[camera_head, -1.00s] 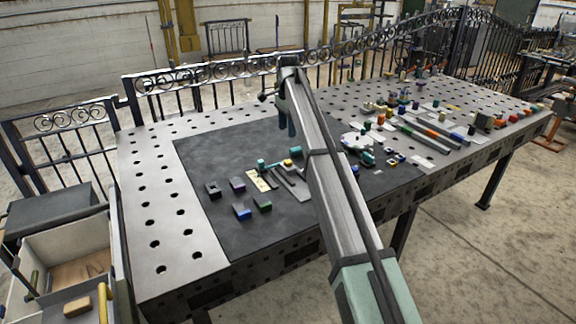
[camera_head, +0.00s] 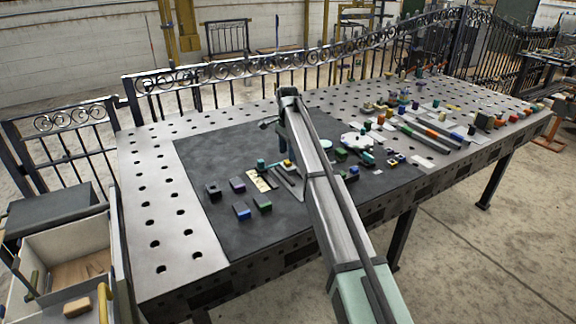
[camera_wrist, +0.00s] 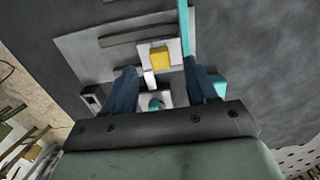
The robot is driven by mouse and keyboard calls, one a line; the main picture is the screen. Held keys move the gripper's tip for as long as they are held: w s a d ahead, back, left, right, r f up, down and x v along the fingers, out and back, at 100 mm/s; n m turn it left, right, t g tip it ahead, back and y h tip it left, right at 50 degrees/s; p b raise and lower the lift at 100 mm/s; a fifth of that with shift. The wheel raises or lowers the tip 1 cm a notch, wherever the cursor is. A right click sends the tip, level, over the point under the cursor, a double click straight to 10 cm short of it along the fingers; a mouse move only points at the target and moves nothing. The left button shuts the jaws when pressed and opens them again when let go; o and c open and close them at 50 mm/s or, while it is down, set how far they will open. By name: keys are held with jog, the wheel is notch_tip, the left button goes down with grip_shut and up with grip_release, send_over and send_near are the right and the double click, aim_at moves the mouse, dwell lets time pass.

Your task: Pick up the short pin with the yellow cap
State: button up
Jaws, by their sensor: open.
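The yellow cap of the short pin (camera_wrist: 160,58) shows in the wrist view, just ahead of my gripper (camera_wrist: 165,88) and between the lines of its two fingers. In the head view the yellow cap (camera_head: 288,162) is small and sits on the dark mat beside the grey bars. My gripper (camera_head: 283,148) is open, with its blue fingers pointing down over the mat. In the wrist view a teal round part (camera_wrist: 155,103) lies between the fingers, and a teal bar (camera_wrist: 187,40) runs just right of the yellow cap. The pin's shaft cannot be made out.
A dark bar (camera_wrist: 135,35) lies beyond the yellow cap on a grey plate (camera_wrist: 85,50). Several coloured blocks, including a blue one (camera_head: 242,212), stand on the dark mat (camera_head: 215,160). More parts crowd the right of the table; the mat's far left is bare.

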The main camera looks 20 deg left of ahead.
aim_at(288, 166)
jog(key=shift+w+f, duration=0.1)
jog(key=shift+f, duration=1.85)
jog(key=shift+c, duration=0.4)
grip_shut()
